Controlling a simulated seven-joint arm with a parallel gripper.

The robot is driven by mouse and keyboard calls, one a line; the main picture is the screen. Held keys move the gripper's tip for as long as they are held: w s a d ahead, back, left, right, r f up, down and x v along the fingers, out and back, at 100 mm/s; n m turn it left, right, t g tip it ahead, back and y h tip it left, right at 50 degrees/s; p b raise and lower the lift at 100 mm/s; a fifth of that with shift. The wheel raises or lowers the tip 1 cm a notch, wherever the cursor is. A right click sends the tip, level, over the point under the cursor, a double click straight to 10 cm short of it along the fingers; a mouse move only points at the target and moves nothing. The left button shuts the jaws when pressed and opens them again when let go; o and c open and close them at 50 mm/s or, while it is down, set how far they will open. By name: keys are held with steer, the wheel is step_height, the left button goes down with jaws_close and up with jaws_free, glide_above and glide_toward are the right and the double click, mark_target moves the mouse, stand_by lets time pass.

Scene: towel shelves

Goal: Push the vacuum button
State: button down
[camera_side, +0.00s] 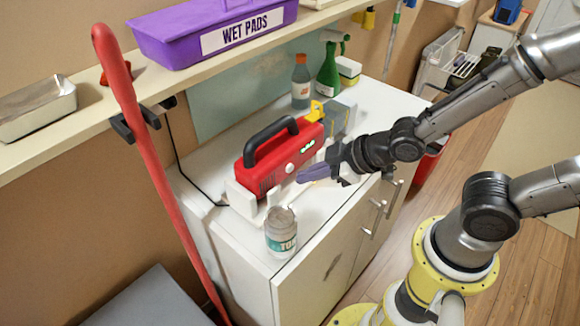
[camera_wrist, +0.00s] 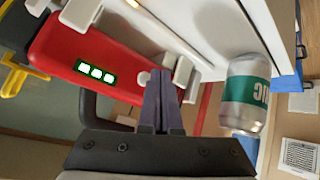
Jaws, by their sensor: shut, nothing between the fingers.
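The red vacuum (camera_side: 283,158) with its black carry handle sits in a white holder on the white cabinet top. A small white round button (camera_side: 290,168) is on its front face, left of the green-lit indicator (camera_side: 307,145). In the wrist view the red vacuum body (camera_wrist: 60,50) and green indicator (camera_wrist: 97,73) lie left of my fingers. A whitish knob, apparently the button (camera_wrist: 143,78), shows just left of my fingertips. My gripper (camera_side: 304,175) is shut and empty, in front of the vacuum and close to the button. I cannot tell whether the fingertips touch it.
A jar with a teal label (camera_side: 281,232) stands near the cabinet's front corner; it also shows in the wrist view (camera_wrist: 245,95). Bottles (camera_side: 329,72) stand behind the vacuum. A shelf with a purple bin (camera_side: 210,32) overhangs. A red pole (camera_side: 150,160) leans at left.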

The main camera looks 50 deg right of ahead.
steer(key=shift+s, duration=2.85)
steer(key=shift+d, duration=0.1)
steer(key=shift+w+d+r, duration=0.2)
steer(key=shift+w+d, duration=0.05)
steer(key=w+d+r+m+t+h, duration=0.1)
steer(key=d+r+m, duration=0.15)
steer(key=r, duration=0.45)
steer(key=d+r+m+h, duration=0.1)
steer(key=d+r, duration=0.2)
steer(key=r, duration=0.3)
steer(key=s+d+m+g+h, duration=0.1)
steer(key=s+d+m+g, duration=0.2)
steer(key=s, duration=0.7)
steer(key=shift+s+r+m+g, duration=0.25)
steer(key=shift+m+g, duration=0.3)
steer(key=shift+g, duration=0.15)
steer(key=shift+d, duration=0.1)
